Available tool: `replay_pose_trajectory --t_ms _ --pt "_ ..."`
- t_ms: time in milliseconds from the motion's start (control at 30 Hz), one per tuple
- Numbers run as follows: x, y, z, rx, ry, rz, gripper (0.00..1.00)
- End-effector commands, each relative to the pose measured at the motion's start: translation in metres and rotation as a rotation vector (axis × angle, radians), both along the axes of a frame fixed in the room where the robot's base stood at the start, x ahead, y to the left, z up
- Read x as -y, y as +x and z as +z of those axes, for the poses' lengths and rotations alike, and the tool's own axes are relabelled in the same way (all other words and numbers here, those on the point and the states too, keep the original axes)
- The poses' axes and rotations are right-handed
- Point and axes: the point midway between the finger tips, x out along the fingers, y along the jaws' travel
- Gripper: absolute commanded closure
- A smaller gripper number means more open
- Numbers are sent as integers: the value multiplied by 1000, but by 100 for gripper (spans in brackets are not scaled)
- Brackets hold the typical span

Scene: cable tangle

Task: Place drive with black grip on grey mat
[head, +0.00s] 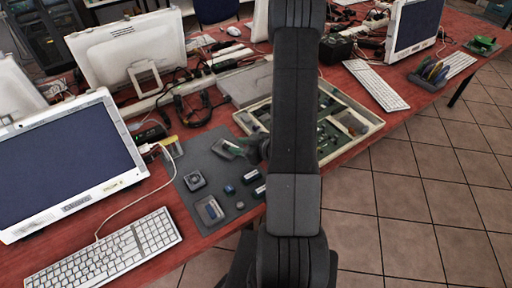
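The grey mat (207,149) lies on the red table, left of my arm. At this size I cannot tell which of these, if any, is the drive with black grip. A dark shape at the left edge of my arm, by the mat's upper right, may be my gripper (254,150). My arm hides most of it, so its fingers and whatever they hold do not show clearly.
A square fan-like part (195,180) and a small tray (210,210) also lie on the mat. A divided parts box (357,111) stands behind my arm. A monitor (65,160), a keyboard (108,254) and a white cable (151,197) lie left of the mat.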

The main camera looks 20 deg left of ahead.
Motion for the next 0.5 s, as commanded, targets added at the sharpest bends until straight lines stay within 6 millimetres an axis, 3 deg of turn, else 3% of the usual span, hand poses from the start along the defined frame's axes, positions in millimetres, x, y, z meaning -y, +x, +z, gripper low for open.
replay_pose_trajectory --t_ms 200,500 --pt "30 -8 15 3 0 -4 64" --pt "56 -17 27 3 1 -2 64"
